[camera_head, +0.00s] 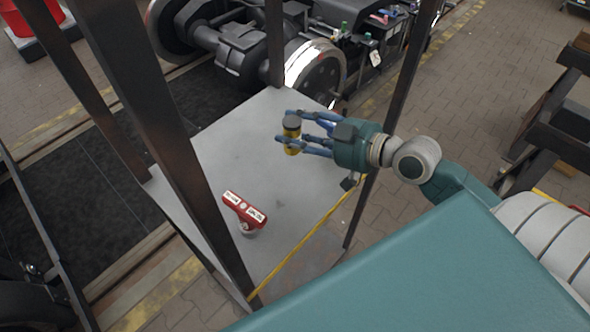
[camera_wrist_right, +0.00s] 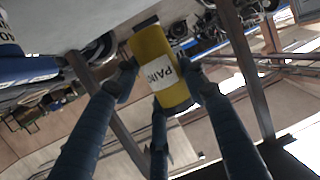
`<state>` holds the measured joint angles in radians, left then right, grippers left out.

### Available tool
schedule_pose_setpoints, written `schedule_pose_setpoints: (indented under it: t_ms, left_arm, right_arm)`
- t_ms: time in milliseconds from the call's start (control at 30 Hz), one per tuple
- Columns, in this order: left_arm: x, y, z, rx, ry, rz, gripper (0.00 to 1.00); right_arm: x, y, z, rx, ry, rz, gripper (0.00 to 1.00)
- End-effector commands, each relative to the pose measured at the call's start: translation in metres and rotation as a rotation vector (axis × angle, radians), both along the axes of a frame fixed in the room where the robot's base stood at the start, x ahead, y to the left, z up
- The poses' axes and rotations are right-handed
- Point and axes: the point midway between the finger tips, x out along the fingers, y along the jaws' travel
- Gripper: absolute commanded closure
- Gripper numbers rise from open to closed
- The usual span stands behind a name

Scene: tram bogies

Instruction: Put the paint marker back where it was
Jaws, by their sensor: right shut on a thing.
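The paint marker (camera_head: 291,134) is a short yellow cylinder with a dark cap. My right gripper (camera_head: 293,132) is shut on it and holds it over the grey platform (camera_head: 215,146), near its far right part. In the right wrist view the marker (camera_wrist_right: 160,72) sits between the blue fingers, and its white label shows letters like "PAIN". In the head view it looks about upright. I cannot tell its exact height above the platform. My left gripper is not in view.
A red object with white labels (camera_head: 245,209) stands on the platform's near part. Dark upright posts (camera_head: 165,120) frame the platform. A yellow line (camera_head: 300,245) runs along its near right edge. Behind are bogie wheels (camera_head: 315,72) and small coloured items (camera_head: 380,18). The platform's middle is clear.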

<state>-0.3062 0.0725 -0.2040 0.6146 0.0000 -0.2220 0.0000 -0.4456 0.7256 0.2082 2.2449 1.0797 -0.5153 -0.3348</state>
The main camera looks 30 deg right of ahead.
Motion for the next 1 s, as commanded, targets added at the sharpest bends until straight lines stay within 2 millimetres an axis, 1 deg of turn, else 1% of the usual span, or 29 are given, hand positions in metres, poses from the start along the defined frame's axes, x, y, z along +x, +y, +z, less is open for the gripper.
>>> schedule_pose_setpoints:
  t_ms: [33, 100, 200, 300, 400, 533, 700, 800, 1000]
  left_arm:
    - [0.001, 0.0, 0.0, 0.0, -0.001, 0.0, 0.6]
    - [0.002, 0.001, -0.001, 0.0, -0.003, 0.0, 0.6]
    - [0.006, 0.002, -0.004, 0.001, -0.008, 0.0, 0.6]
    - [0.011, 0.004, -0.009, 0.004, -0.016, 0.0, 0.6]
    - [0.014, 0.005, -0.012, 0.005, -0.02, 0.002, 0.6]
    - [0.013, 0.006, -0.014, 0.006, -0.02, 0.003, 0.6]
    - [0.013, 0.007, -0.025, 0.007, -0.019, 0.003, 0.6]
    - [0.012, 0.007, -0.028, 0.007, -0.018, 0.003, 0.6]
    - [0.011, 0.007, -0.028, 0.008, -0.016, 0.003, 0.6]
  right_arm:
    - [0.0, 0.0, -0.016, 0.004, 0.005, -0.002, 0.86]
    - [-0.001, 0.0, -0.035, 0.004, 0.005, -0.003, 0.86]
    - [0.0, 0.0, -0.062, 0.002, 0.003, -0.002, 0.86]
    - [0.0, 0.0, -0.083, 0.002, 0.002, 0.0, 0.86]
    - [0.0, 0.0, -0.096, 0.001, 0.0, 0.0, 0.86]
    - [0.0, 0.0, -0.104, 0.002, 0.0, 0.001, 0.86]
    - [0.001, 0.0, -0.132, 0.003, 0.0, -0.002, 0.86]
    - [0.001, 0.0, -0.141, 0.001, -0.001, -0.001, 0.86]
    - [0.001, 0.0, -0.142, 0.0, -0.001, 0.0, 0.86]
